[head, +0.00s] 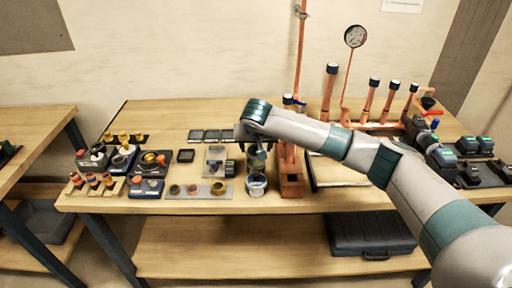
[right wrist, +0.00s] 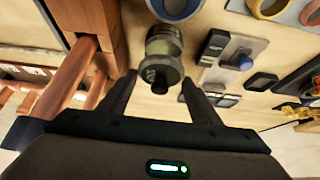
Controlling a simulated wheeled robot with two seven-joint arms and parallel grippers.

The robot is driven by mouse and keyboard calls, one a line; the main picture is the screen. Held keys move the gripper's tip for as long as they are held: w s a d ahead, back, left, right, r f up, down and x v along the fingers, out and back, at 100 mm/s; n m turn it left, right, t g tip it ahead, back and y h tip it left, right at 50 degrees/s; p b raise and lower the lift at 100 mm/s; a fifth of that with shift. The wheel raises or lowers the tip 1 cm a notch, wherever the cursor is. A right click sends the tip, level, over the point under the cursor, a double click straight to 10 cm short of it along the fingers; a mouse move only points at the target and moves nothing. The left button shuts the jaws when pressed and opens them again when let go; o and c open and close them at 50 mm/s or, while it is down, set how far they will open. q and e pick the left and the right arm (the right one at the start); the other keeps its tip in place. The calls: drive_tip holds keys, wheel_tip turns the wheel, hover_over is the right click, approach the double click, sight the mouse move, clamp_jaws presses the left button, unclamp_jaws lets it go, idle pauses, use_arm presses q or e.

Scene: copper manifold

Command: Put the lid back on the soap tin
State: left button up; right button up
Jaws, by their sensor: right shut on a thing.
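The soap tin (head: 257,185) looks like a pale round pot with a bluish rim, standing upright near the table's front edge. Its rim also shows at the top edge of the right wrist view (right wrist: 178,8). My right gripper (head: 257,148) is above the tin, pointing down. It is shut on a dark green, rounded piece with a dark knob, which I take for the lid (head: 257,162). In the right wrist view the lid (right wrist: 162,55) shows between the fingers (right wrist: 160,85). It looks apart from the tin, but the exact gap is unclear. My left gripper is not in view.
A copper pipe on a copper-coloured block (head: 291,185) stands close right of the tin. A grey strip with several rings (head: 208,191) lies to the left. The copper manifold (head: 370,122) stands behind my arm.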

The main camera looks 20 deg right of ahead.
drive_tip(key=shift+f, duration=0.75)
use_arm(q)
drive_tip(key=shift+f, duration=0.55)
use_arm(e)
drive_tip(key=shift+f, duration=0.65)
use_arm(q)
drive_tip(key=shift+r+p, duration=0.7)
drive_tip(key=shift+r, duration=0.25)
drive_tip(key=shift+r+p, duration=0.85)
use_arm(e)
drive_tip(key=shift+f, duration=0.2)
idle(1.5)
idle(0.4)
drive_tip(key=o, duration=1.7)
drive_tip(key=shift+c, duration=0.2)
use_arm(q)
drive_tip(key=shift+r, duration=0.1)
use_arm(e)
drive_tip(key=shift+r, duration=0.1)
